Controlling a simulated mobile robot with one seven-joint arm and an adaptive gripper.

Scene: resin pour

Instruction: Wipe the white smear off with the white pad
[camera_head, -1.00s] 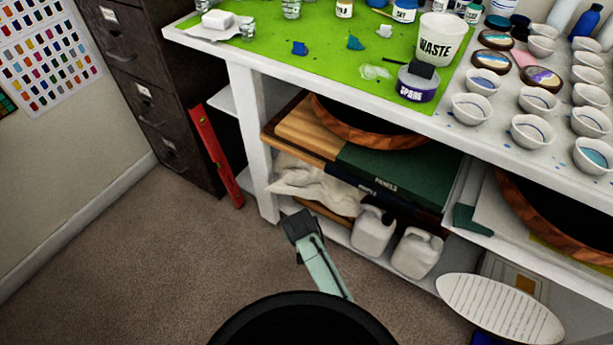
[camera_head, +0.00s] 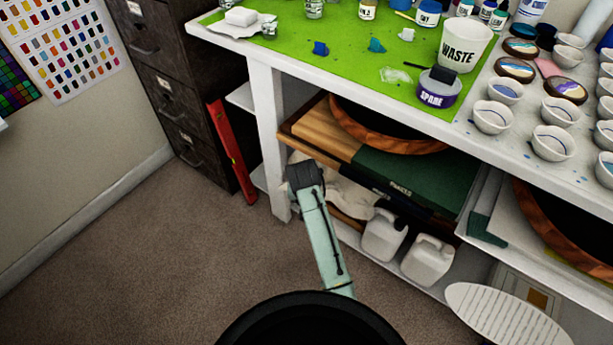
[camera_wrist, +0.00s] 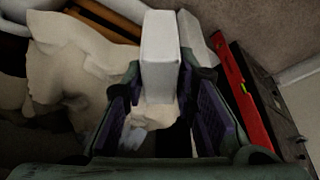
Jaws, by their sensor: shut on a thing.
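A pale white smear (camera_head: 395,76) lies on the green mat (camera_head: 340,75), left of the purple-labelled SPARE tub. In the wrist view, the white pad (camera_wrist: 161,50) is a pale block between the fingertips of my gripper (camera_wrist: 160,75). The fingers have purple inner pads and are shut on the pad. In the head view my arm reaches up in front of the lower shelf, below the table top and well apart from the smear. The fingers and the held pad cannot be made out there.
The SPARE tub (camera_head: 438,90) and WASTE cup (camera_head: 464,45) stand close to the smear. Several small bowls (camera_head: 553,143) fill the right side. A red level (camera_head: 230,150) leans by the dark cabinet. Carpet at left is clear.

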